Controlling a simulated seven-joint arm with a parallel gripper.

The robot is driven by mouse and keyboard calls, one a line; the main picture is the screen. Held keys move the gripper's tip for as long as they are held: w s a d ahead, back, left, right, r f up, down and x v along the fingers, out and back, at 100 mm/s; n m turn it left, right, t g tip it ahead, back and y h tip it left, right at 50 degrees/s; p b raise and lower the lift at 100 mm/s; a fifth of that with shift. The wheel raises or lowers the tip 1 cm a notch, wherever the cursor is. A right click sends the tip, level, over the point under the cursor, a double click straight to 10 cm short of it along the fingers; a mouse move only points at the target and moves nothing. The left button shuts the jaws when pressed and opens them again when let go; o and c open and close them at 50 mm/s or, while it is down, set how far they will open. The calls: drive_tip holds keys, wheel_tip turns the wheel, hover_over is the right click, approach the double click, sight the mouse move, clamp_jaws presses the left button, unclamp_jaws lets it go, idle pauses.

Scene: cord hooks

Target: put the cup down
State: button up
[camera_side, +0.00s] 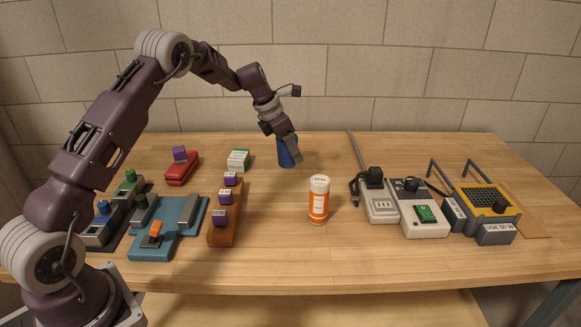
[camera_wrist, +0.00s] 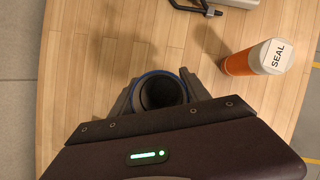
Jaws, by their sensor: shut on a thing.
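The blue cup (camera_side: 286,156) is upright at the back middle of the table in the side view. My gripper (camera_side: 289,148) comes down on it from above and is shut on it. In the wrist view, the cup's dark round opening with a blue rim (camera_wrist: 158,90) shows between the two fingers of my gripper (camera_wrist: 157,97). The cup's base appears at or very near the table top. I cannot tell whether it touches the wood.
An orange bottle (camera_side: 319,200) with a white lid marked SEAL stands to the front right. A wooden block with purple pieces (camera_side: 226,212) and a green-and-white box (camera_side: 239,160) are left. Grey devices (camera_side: 415,208) stand right. Bare wood surrounds the cup.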

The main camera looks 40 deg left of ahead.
drive_tip(key=shift+s+d+r+m+h, duration=0.15)
drive_tip(key=shift+s+r+m, duration=0.15)
drive_tip(key=shift+r, duration=0.1)
drive_tip(key=shift+s+d+r+m+h, duration=0.1)
drive_tip(key=shift+s+r+m+h, duration=0.1)
drive_tip(key=shift+s+r, duration=0.15)
drive_tip(key=s+d+m+g+h, duration=0.1)
drive_tip(key=s+d+m+g, duration=0.25)
drive_tip(key=s+m, duration=0.45)
drive_tip(key=s+d+m+g+h, duration=0.15)
drive_tip(key=s+d+m, duration=0.25)
drive_tip(key=s+m, duration=0.4)
drive_tip(key=shift+g, duration=0.4)
wheel_tip(320, 180, down, 9)
drive_tip(key=shift+w+a+f, duration=0.1)
drive_tip(key=shift+a, duration=0.05)
drive_tip(key=shift+f, duration=0.15)
drive_tip(key=shift+f, duration=0.1)
drive_tip(key=o, duration=1.3)
